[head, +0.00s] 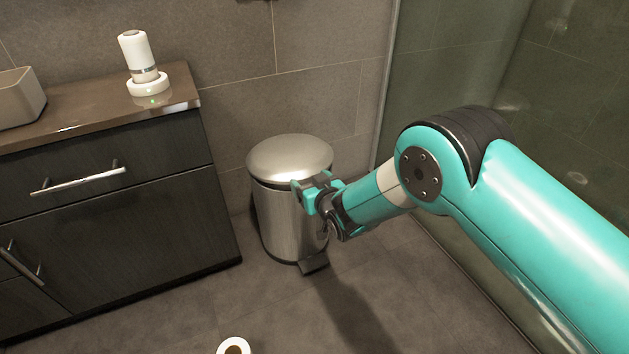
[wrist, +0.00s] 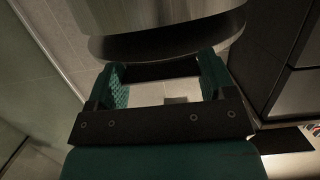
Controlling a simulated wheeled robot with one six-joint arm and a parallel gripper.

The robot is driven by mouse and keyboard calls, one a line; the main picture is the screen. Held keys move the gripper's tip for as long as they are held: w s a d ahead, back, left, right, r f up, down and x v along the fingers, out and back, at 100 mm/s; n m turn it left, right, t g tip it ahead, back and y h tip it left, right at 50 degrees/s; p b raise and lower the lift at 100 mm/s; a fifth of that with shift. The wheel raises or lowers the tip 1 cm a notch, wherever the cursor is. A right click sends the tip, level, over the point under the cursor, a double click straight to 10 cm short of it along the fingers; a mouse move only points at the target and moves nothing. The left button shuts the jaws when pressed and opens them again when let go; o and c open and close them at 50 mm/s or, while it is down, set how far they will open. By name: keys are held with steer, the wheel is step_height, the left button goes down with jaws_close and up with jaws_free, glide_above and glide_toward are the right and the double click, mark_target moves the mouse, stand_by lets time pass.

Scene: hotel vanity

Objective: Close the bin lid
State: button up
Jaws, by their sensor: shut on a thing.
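The bin (head: 278,222) is a brushed-metal cylinder standing on the floor between the vanity and the glass panel. Its domed metal lid (head: 288,156) lies over the top, with a dark band showing under its rim; whether it is fully seated I cannot tell. My gripper (head: 312,190) is at the front right edge of the lid, shut on the lid, and hides that part of the rim. In the wrist view the gripper's fingers (wrist: 160,62) stand apart at a dark edge, with the curved metal of the bin (wrist: 150,18) beyond.
The bin's dark pedal (head: 314,264) sticks out at its base. The dark vanity (head: 110,225) stands to the left, with a white dispenser (head: 140,60) on top. A paper roll (head: 234,346) lies on the floor in front. A glass panel (head: 440,90) is to the right.

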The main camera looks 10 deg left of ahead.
steer(key=o, duration=1.2)
steer(key=shift+o, duration=0.2)
steer(key=b+v, duration=0.2)
steer(key=v, duration=1.5)
steer(key=shift+s, duration=0.2)
steer(key=shift+d, duration=0.1)
